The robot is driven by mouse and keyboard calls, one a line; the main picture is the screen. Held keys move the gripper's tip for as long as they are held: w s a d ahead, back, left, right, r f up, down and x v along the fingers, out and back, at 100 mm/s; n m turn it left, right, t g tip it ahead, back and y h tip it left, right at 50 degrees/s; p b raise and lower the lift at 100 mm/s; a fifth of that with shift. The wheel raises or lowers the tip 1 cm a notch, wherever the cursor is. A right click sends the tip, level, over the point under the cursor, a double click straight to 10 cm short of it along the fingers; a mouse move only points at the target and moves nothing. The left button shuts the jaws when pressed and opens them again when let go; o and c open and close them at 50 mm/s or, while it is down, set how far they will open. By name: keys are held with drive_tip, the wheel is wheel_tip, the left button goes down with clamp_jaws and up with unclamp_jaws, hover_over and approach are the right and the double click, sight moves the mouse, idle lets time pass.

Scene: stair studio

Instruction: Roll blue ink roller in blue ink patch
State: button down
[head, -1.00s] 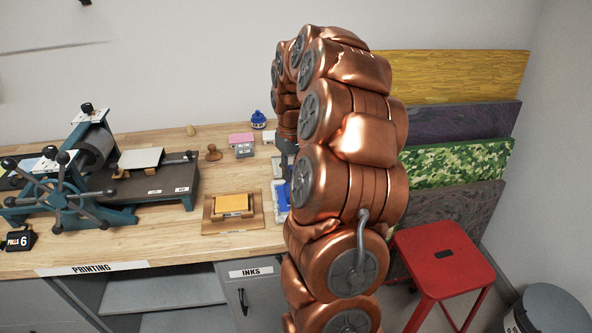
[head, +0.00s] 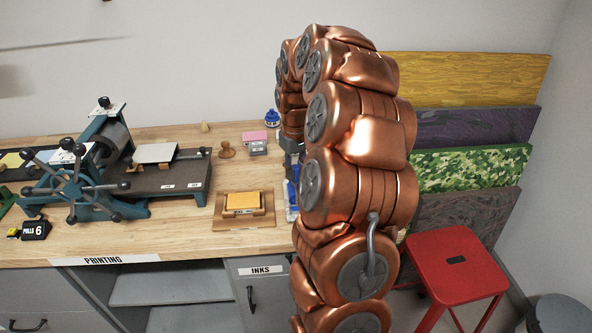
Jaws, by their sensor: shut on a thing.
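My gripper (head: 292,147) shows only as a small dark part at the left edge of my copper arm, over the bench. It is shut on what looks like the blue ink roller (head: 295,171), of which only a sliver of blue shows. The blue ink patch (head: 291,193) lies on a pale slab below, right of the wooden block. My arm hides most of the patch and slab. I cannot tell whether the roller touches the patch.
A printing press (head: 75,185) stands at the left of the bench (head: 165,235). A yellow-topped block (head: 242,201) sits on a wooden board. A stamp, a pink-topped block and a blue bottle (head: 277,118) stand behind. A red stool (head: 455,262) stands at right. Bench front is clear.

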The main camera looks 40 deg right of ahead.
drive_tip(key=shift+s+d, duration=0.6)
drive_tip(key=shift+d, duration=0.2)
drive_tip(key=shift+s+d+b, duration=0.5)
drive_tip(key=shift+s+d, duration=0.1)
drive_tip(key=shift+d, duration=0.25)
drive_tip(key=shift+a, duration=0.1)
drive_tip(key=shift+w+a+f, duration=0.1)
drive_tip(key=shift+w+a, duration=0.55)
drive_tip(key=shift+a, duration=0.3)
drive_tip(key=shift+w+a+b, duration=0.3)
drive_tip(key=shift+w+a, duration=0.3)
drive_tip(key=shift+a, duration=0.15)
